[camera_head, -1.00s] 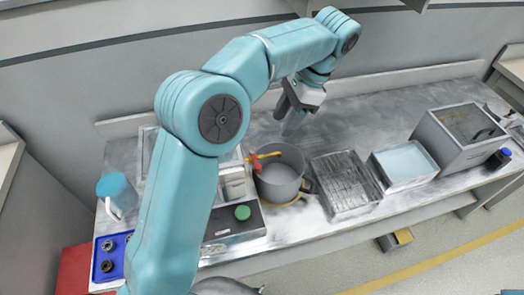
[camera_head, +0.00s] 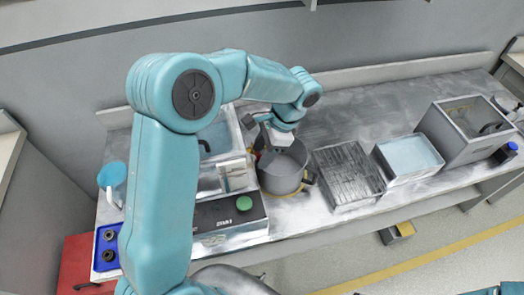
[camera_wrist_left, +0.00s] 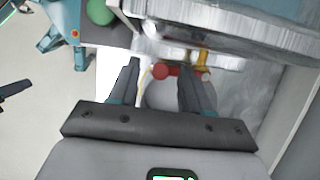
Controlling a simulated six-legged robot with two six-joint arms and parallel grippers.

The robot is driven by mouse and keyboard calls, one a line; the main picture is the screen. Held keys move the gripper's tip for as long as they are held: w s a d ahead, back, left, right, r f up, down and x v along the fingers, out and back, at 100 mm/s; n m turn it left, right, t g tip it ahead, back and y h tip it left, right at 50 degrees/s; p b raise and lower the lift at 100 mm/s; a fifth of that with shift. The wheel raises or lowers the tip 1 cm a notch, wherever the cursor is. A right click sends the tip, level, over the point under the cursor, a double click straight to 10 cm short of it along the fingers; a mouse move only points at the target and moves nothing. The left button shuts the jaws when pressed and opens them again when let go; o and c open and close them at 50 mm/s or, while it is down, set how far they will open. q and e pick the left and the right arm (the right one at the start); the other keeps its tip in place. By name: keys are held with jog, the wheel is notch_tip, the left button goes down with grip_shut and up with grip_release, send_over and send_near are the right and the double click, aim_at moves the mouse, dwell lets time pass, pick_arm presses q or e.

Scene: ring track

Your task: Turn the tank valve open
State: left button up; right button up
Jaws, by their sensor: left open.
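The tank (camera_head: 213,135) is a clear-topped box at the left of the bench. In the left wrist view, the valve shows as a red handle (camera_wrist_left: 160,71) with a yellow part (camera_wrist_left: 203,57) beside it at the tank's side. In the head view, my gripper and wrist mostly hide the valve. My left gripper (camera_head: 264,153) is over the left rim of the grey pot, beside the tank. In the left wrist view, my left gripper (camera_wrist_left: 158,66) is open, with the red handle seen between its fingertips. Contact cannot be told. My right gripper is not in view.
The grey pot (camera_head: 283,178) stands right of the tank. A green button box (camera_head: 230,218) is in front of the tank. The back bench is clear.

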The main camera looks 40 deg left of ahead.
pick_arm(q)
jog(key=shift+f, duration=0.35)
jog(key=shift+s+a, duration=0.1)
grip_shut()
